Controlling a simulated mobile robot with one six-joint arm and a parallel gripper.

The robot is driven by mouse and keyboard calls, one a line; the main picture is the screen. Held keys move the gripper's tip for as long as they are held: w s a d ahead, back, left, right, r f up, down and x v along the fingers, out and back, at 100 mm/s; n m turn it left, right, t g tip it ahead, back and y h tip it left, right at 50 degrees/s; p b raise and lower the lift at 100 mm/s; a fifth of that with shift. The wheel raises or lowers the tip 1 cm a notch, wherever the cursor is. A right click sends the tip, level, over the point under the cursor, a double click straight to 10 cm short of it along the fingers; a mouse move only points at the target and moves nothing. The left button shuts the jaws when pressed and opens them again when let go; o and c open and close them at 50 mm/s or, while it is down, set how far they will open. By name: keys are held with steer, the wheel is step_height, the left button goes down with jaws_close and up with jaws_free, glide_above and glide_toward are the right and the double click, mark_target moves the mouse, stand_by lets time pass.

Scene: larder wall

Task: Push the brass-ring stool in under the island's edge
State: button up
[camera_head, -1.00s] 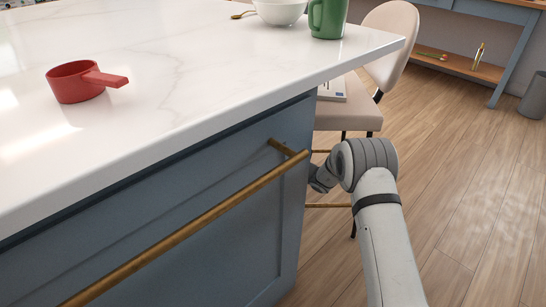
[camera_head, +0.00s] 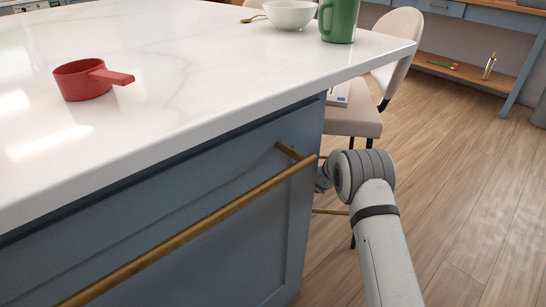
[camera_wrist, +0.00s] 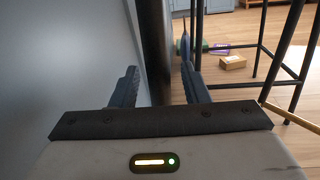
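The stool (camera_head: 360,122) has a beige seat and back, dark legs and a brass foot bar. It stands past the corner of the island (camera_head: 230,190), its seat partly hidden by the island. My arm reaches low beside the island's corner. My gripper itself is hidden in the head view. In the wrist view my gripper (camera_wrist: 159,66) has its two fingers apart. A thick dark upright post (camera_wrist: 155,35) shows between them; I cannot tell whether it touches a finger or which thing it belongs to. Thin dark legs with a brass bar (camera_wrist: 290,115) show at right.
A book (camera_head: 339,94) lies on the stool seat. A red measuring cup (camera_head: 84,80), a white bowl (camera_head: 290,14) and a green mug (camera_head: 339,20) stand on the island. A brass rail (camera_head: 190,232) sticks out from its front. Floor at right is clear. A small box (camera_wrist: 233,62) lies beyond.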

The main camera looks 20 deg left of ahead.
steer(key=shift+o, duration=0.3)
steer(key=p+v, duration=0.3)
steer(key=v, duration=0.4)
steer(key=shift+s+d, duration=0.15)
steer(key=shift+d, duration=0.25)
